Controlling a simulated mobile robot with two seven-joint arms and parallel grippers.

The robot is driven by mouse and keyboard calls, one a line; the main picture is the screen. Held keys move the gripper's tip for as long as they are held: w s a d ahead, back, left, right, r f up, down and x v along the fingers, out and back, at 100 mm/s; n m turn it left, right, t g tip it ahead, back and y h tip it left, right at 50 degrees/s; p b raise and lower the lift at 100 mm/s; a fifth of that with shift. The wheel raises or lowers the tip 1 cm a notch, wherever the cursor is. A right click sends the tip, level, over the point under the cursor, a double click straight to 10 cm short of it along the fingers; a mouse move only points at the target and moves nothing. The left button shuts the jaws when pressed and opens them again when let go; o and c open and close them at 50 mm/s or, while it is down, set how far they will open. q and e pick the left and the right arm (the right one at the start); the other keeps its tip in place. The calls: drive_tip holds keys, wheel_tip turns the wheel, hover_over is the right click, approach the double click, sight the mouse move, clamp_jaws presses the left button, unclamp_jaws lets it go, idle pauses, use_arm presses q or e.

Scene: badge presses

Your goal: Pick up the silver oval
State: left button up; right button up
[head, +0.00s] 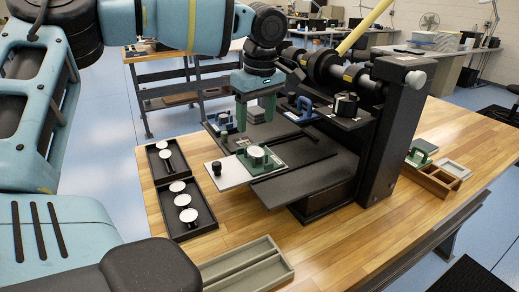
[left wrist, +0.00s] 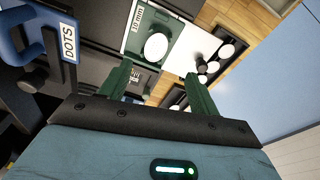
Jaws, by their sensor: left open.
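A pale oval-looking disc (left wrist: 156,46) sits on a green die block marked with a mm label in the left wrist view; in the head view a pale disc (head: 257,152) shows on the green block. Several more pale discs lie in two black trays (head: 206,222) at the left of the press. I cannot tell by colour which disc is the silver oval. My left gripper (head: 256,114) is open and empty, green fingers pointing down, above and behind the green block. Its fingers also show in the left wrist view (left wrist: 158,80). My right gripper is not in view.
The black press (head: 400,115) stands right of my left gripper. A blue-handled block labelled DOTS (left wrist: 30,38) is beside it. A white plate (head: 228,175) adjoins the green block. A grey tray (head: 284,272) is in front, a wooden tray (head: 432,180) at right. Bare tabletop lies in front.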

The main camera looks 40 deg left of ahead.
sight(256, 151)
use_arm(q)
drive_tip(key=f, duration=0.4)
drive_tip(key=w+f, duration=0.1)
drive_tip(key=f, duration=0.2)
drive_tip(key=shift+a+p, duration=0.35)
drive_tip(key=shift+a, duration=0.05)
drive_tip(key=shift+f, duration=0.35)
drive_tip(key=shift+f, duration=0.25)
drive_tip(key=c, duration=1.1)
